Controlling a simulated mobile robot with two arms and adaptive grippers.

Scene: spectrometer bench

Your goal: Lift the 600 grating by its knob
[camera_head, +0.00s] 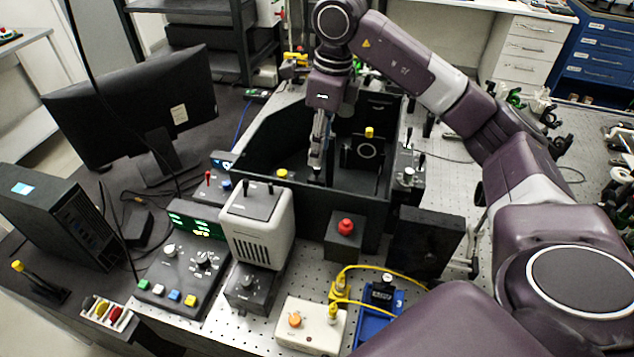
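My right gripper (317,165) points straight down into the open black box of the spectrometer (262,140). Its fingers show nearly edge-on, so I cannot tell whether they are apart or hold anything. A yellow knob (369,132) tops a dark mount with a ring-shaped face (366,151), to the right of the fingers and apart from them. Another yellow knob (282,173) shows to the left of the fingertips, near the box's front wall. No 600 marking is readable, so I cannot tell which knob belongs to the 600 grating. My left gripper is out of view.
The box's walls surround the gripper. In front stand a light grey lamp housing (262,228), a red button on a black block (345,227) and a black panel (425,243). A control unit (183,262) and a monitor (135,105) are at left. Perforated bench at right has free patches.

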